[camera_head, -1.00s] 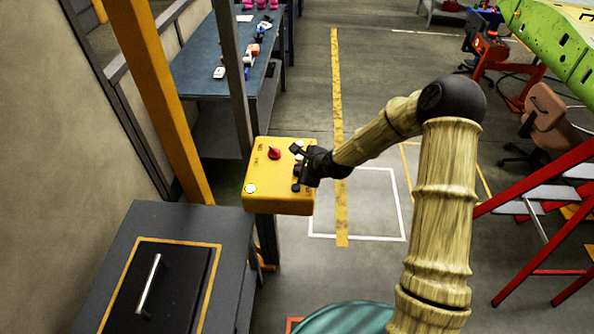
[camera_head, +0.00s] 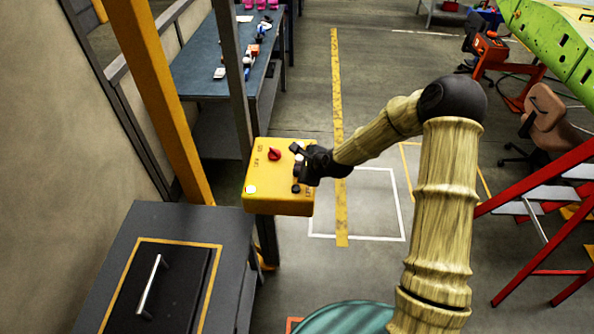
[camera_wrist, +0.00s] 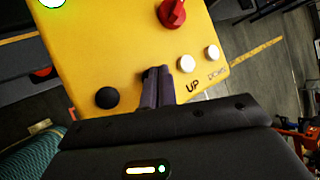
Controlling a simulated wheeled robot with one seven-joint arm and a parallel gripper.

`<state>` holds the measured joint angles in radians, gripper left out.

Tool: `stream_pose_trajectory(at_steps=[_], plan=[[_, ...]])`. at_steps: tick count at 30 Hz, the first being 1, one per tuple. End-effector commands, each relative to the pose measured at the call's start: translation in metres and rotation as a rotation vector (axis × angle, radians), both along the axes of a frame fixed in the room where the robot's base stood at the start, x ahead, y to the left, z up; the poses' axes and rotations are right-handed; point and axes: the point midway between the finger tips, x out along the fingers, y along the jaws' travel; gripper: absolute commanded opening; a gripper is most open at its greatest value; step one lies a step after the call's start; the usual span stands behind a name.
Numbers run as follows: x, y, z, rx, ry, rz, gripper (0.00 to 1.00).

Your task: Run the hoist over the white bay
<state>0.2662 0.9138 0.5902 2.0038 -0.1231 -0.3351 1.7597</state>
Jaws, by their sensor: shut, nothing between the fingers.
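A yellow control box (camera_head: 262,190) on a grey post has a red knob (camera_head: 274,154), a pale round lamp (camera_head: 251,189) and several buttons. In the wrist view the box face (camera_wrist: 110,45) shows two white buttons (camera_wrist: 185,62) by the words UP and DOWN, a black button (camera_wrist: 107,97) and the lamp (camera_wrist: 52,2), tinged green. My gripper (camera_head: 301,166) is shut and empty at the box's right side. Its fingertips (camera_wrist: 156,74) lie between the black and white buttons; contact cannot be told. A white outlined bay (camera_head: 400,205) lies on the floor behind my arm. No hoist is identifiable.
A grey cabinet (camera_head: 190,222) with a handled door stands at lower left. A yellow column (camera_head: 160,90) and a blue-topped bench (camera_head: 210,60) stand beyond. A red stepladder (camera_head: 545,180) and green wing part (camera_head: 550,40) are at right. Mid floor is open.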

Motion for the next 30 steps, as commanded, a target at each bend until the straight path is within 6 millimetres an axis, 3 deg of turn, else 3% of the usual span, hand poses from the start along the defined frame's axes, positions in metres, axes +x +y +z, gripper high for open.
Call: stream_pose_trajectory(at_steps=[5,17,30], plan=[[0.000,0.000,0.010,0.000,-0.001,-0.001,0.00],[0.000,0.000,0.013,0.000,-0.001,-0.001,0.00],[0.001,0.000,0.048,0.000,-0.002,-0.001,0.00]])
